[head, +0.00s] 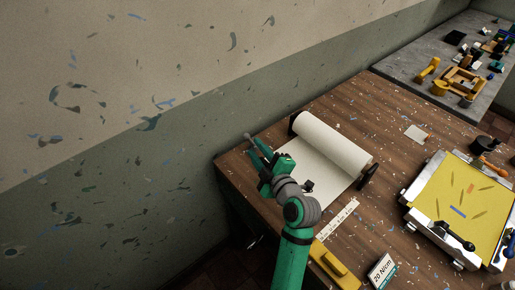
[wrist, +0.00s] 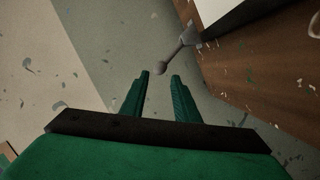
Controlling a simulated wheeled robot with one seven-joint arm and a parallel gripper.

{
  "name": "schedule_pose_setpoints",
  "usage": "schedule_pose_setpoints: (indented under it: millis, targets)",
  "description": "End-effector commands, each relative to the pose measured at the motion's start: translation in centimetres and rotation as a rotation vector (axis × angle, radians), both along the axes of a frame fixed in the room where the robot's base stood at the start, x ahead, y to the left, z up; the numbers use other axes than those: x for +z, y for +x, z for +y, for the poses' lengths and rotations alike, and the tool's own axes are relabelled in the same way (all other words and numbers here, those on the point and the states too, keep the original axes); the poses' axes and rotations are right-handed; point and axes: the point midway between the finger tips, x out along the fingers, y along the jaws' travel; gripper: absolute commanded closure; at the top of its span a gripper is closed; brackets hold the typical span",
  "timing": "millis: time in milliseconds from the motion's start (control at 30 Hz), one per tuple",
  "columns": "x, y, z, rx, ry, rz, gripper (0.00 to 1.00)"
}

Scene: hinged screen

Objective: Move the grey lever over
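The grey lever (wrist: 175,54) shows in the wrist view as a thin rod with a round knob. It slants from a grey bracket at the wooden table's edge down toward my fingertips. In the head view, a small grey piece that looks like its end (head: 247,136) shows just past my fingertips. My gripper (wrist: 160,75) is open and empty, with green fingers apart. The knob appears in line with the gap, near the tips; I cannot tell whether it touches a finger. In the head view my gripper (head: 259,149) is at the table's far left edge.
A white paper roll (head: 335,143) lies on the wooden table (head: 385,120), right of my gripper. A hinged screen with a yellow face (head: 465,205) stands at the right. A yellow block (head: 335,265) and a "70 N/cm" sign (head: 383,271) are at the front. The wall is close on the left.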

Motion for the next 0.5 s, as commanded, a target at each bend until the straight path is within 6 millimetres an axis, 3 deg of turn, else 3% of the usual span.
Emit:
schedule_pose_setpoints:
  millis: [500]
  targets:
    - [-1.0,6.0,2.4,0.001,0.001,0.001,0.72]
